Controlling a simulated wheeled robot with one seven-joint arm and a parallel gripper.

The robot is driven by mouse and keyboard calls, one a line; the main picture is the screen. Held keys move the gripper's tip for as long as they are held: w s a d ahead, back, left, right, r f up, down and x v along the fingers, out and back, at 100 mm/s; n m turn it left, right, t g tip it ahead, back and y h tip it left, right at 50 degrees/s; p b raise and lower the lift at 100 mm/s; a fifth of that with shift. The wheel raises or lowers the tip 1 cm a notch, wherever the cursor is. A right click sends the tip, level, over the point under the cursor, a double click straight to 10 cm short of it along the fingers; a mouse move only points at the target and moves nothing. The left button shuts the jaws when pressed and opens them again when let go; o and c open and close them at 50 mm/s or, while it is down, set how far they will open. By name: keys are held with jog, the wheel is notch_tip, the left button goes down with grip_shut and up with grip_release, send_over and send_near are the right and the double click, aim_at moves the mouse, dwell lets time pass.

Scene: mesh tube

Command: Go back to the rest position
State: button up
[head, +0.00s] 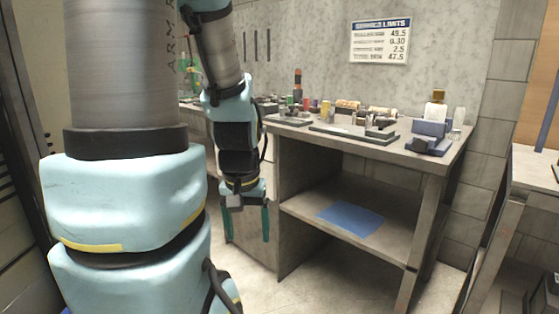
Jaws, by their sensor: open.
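My gripper (250,220) hangs at the end of my light blue and grey arm, left of the middle in the head view. Its two teal fingers point down and stand apart, with nothing between them. It is in front of the drawer side of a grey workbench (338,145), below the level of the bench top and apart from it. My upper arm fills the left of the view and hides part of the bench behind it.
Small parts, bottles and a blue holder (430,130) stand on the bench top. A blue mat (350,218) lies on the lower shelf. A sign (379,40) hangs on the wall. Another table (530,170) stands at right. Floor shows in front of the bench.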

notch_tip(320, 180, up, 14)
jog(key=p, duration=1.2)
jog(key=shift+r, duration=0.25)
